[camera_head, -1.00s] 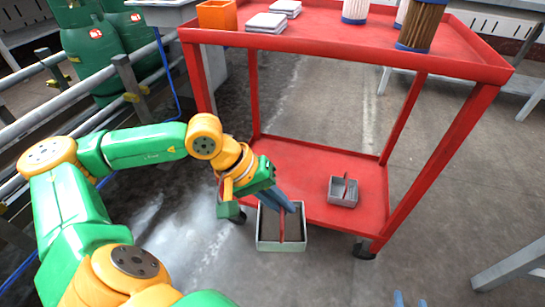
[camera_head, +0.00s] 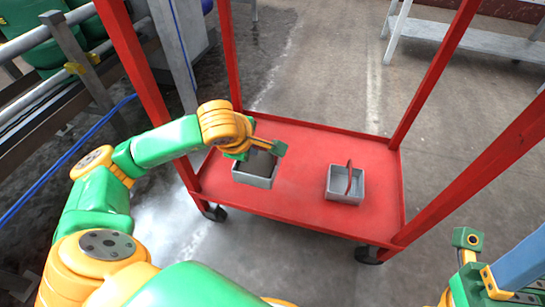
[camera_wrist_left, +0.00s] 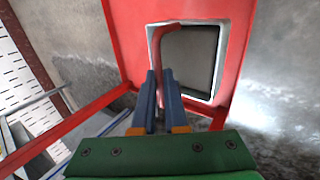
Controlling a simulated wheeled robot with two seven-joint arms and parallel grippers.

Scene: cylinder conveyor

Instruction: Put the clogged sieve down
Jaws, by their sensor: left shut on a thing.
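The held sieve, a grey square box (camera_head: 252,180) with a dark inside, is over the left part of the trolley's red lower shelf (camera_head: 300,160). In the left wrist view the box (camera_wrist_left: 212,97) shows its red handle (camera_wrist_left: 158,62) running between the blue fingers. My left gripper (camera_head: 270,148) is shut on that handle. I cannot tell whether the box touches the shelf. A second grey box with a red handle (camera_head: 345,187) stands on the shelf to the right. My right gripper (camera_head: 490,265) is at the lower right, partly cut off; its jaw opening is unclear.
Red trolley posts (camera_head: 437,70) rise around the shelf, and a caster (camera_head: 368,254) shows at the front right. Shelf room is free between and behind the boxes. Grey railings (camera_head: 70,75) stand at the left. A pale bench (camera_head: 480,35) is behind.

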